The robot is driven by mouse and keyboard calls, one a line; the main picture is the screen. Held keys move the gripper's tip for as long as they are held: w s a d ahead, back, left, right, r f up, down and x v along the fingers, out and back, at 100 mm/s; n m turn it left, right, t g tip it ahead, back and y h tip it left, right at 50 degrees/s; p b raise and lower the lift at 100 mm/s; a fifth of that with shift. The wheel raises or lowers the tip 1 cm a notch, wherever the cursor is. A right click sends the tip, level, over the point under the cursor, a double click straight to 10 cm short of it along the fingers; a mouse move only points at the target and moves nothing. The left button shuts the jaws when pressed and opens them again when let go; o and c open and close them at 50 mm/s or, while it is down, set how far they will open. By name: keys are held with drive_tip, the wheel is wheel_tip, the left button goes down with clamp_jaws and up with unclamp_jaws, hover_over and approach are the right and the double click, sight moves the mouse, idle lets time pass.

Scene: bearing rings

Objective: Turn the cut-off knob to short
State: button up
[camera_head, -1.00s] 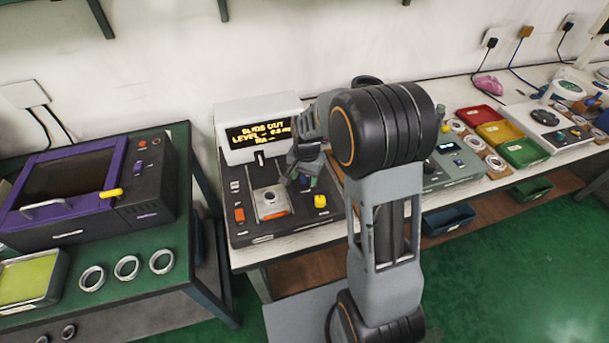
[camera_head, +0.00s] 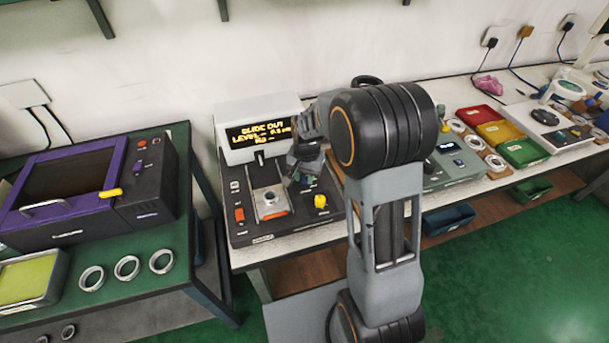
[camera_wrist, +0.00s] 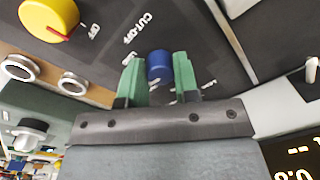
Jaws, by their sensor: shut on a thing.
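The cut-off knob (camera_wrist: 159,66) is a small blue knob on the dark instrument panel, beside the printed word CUT-OFF in the wrist view. My gripper (camera_wrist: 160,80) has its two green fingers on either side of the knob, shut on it. The position labels around the knob are partly hidden by the fingers, and I cannot read its setting. In the head view my gripper (camera_head: 303,180) is over the right part of the instrument (camera_head: 246,235), and the knob is mostly hidden there.
A yellow knob (camera_head: 320,201) with an OFF mark sits on the same panel. A slide with a ring (camera_head: 270,197) lies left of my gripper. The lit display (camera_head: 258,134) stands behind. A grey-green device (camera_head: 455,168) and coloured trays are to the right.

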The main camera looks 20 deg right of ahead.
drive_tip(key=n, duration=0.4)
drive_tip(key=shift+n, duration=1.9)
drive_tip(key=o, duration=0.9)
drive_tip(key=shift+r, duration=0.1)
drive_tip(key=r, duration=1.3)
drive_tip(key=shift+d+r, duration=0.25)
drive_tip(key=shift+r, duration=0.1)
